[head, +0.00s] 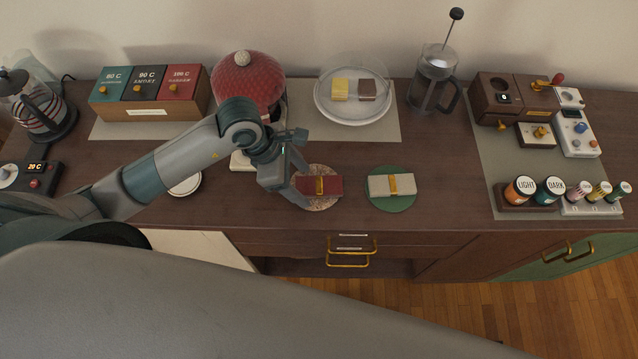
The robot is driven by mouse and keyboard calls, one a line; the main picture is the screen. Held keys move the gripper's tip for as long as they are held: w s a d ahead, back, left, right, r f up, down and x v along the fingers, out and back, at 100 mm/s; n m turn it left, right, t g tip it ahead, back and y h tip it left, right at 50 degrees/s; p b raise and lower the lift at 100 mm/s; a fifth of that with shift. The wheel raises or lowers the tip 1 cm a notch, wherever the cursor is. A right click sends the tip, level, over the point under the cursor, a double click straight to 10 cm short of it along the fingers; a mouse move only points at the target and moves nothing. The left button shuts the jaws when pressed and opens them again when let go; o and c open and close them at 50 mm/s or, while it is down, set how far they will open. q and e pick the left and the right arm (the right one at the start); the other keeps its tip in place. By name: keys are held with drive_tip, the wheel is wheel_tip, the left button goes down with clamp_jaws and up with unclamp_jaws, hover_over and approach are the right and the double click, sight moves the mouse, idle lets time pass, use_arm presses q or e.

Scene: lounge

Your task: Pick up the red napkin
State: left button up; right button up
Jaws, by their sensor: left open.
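The red napkin (328,186) is folded and has a gold band around its middle. It lies on a round patterned coaster (318,204) near the front of the sideboard. My left gripper (298,187) is open at the left end of the red napkin, and its fingers hide part of the coaster and that end. I cannot tell whether the fingers touch the napkin. A cream napkin (380,186) with a gold band lies on a green round coaster (393,204) just to the right. My right gripper is not in view.
A red domed object (248,77) stands behind my left arm. A covered plate (353,113) with small cakes and a French press (434,80) stand at the back. Labelled jars (519,190) sit at the right. The sideboard (450,200) is bare right of the green coaster.

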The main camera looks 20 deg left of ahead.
use_arm(q)
drive_tip(key=shift+c, duration=0.5)
drive_tip(key=c, duration=1)
drive_tip(key=shift+r, duration=0.15)
drive_tip(key=shift+c, duration=0.2)
drive_tip(key=shift+r+b, duration=0.5)
drive_tip(key=shift+r, duration=0.1)
wheel_tip(320, 180, up, 2)
drive_tip(key=shift+w+r+b, duration=0.1)
drive_tip(key=shift+b, duration=0.45)
drive_tip(key=s+d+r+b, duration=0.2)
drive_tip(key=d+r, duration=0.5)
drive_tip(key=d, duration=0.4)
drive_tip(key=shift+d+r+b, duration=0.2)
drive_tip(key=shift+d+b, duration=0.1)
drive_tip(key=shift+b, duration=0.4)
drive_tip(key=shift+s, duration=0.1)
